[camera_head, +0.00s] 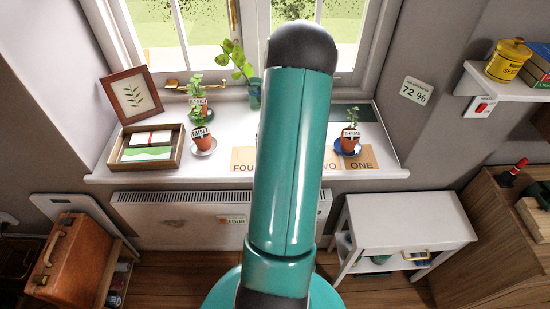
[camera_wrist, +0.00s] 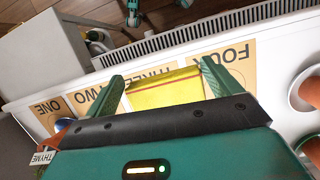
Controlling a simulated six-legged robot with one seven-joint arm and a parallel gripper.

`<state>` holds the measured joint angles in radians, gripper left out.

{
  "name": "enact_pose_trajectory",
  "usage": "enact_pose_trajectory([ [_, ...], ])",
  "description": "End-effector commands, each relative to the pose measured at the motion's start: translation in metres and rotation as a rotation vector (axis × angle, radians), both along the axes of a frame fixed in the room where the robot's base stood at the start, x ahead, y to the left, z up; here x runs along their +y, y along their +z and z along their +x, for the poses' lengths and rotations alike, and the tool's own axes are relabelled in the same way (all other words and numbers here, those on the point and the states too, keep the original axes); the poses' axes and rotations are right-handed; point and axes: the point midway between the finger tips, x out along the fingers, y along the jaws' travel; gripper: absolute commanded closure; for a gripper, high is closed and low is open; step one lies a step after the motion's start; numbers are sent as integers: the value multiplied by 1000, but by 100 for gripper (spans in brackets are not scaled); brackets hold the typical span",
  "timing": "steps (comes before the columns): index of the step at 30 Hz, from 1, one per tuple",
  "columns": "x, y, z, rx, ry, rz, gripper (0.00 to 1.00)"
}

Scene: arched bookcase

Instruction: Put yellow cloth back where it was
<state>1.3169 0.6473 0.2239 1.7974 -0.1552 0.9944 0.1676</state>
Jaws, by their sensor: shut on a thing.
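In the wrist view, my gripper (camera_wrist: 164,77) is shut on the yellow cloth (camera_wrist: 165,90), a folded flat yellow piece spanning between its two green fingers. The cloth is over the white windowsill, by the card strip marked ONE (camera_wrist: 48,112), TWO, THREE and FOUR (camera_wrist: 232,62). I cannot tell whether it touches the sill. In the head view, my arm hides the gripper, the cloth and the THREE card. The FOUR card (camera_head: 243,160) shows left of my arm, and the ONE card (camera_head: 360,160) right of it.
Potted plants labelled MINT (camera_head: 203,140) and THYME (camera_head: 350,140) stand on saucers on the sill. A wooden tray (camera_head: 146,147) and a picture frame (camera_head: 131,95) are at the left. A radiator (camera_head: 180,215) hangs below; a small white table (camera_head: 405,222) stands at the right.

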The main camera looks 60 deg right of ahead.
Motion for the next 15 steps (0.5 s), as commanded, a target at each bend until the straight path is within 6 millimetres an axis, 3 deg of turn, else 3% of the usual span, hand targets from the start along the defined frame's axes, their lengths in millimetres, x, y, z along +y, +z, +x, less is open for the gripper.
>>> enact_pose_trajectory([
  [3,-10,-15,6,-1,0,1,54],
  [10,-20,-29,12,-1,0,1,54],
  [15,-19,-54,11,1,1,3,54],
])
